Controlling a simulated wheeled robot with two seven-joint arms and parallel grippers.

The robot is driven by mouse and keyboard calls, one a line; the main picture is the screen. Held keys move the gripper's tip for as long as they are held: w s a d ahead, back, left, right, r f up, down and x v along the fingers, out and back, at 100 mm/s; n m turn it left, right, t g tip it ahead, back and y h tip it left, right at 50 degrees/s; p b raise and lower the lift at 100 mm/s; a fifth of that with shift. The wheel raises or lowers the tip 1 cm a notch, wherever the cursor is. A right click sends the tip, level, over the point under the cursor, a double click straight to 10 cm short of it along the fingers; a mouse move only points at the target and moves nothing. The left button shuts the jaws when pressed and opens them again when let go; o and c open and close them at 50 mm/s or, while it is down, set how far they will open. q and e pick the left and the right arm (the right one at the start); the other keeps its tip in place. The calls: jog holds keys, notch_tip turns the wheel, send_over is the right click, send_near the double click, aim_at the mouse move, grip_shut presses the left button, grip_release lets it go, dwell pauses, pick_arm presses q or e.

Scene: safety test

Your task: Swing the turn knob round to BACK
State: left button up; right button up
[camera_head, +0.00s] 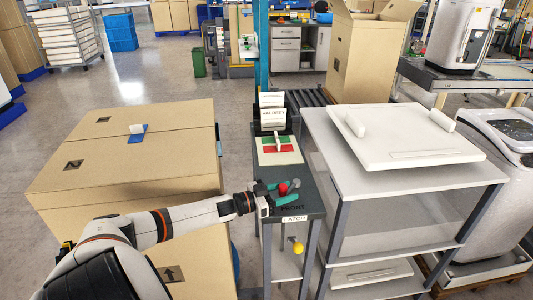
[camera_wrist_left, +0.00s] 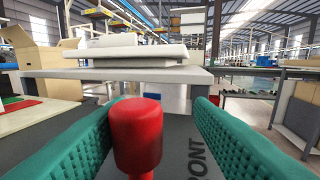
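A red knob with a rounded cylindrical head (camera_head: 283,189) stands on a narrow dark table (camera_head: 312,190). It also shows upright in the left wrist view (camera_wrist_left: 137,134). The dark word FRONT is printed on the tabletop beside it; no BACK marking is readable. My left gripper (camera_head: 289,191) has its teal fingers open, one on each side of the red knob. In the left wrist view the knob stands closer to the left finger, with a clear gap to the right finger. The knob's base is partly hidden. My right gripper is not in view.
A LATCH label (camera_head: 294,218) is on the table's front edge, with a yellow ball (camera_head: 298,247) below. A red-and-green panel with a white lever (camera_head: 277,139) lies farther back. A large carton (camera_head: 130,155) stands left; a white shelf unit (camera_head: 400,190) stands close on the right.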

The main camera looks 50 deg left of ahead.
pick_arm(q)
jog(key=v, duration=1)
jog(key=shift+s+p, duration=0.25)
jog(key=shift+p, duration=0.1)
jog(key=shift+r, duration=0.15)
jog(key=shift+c, duration=0.3)
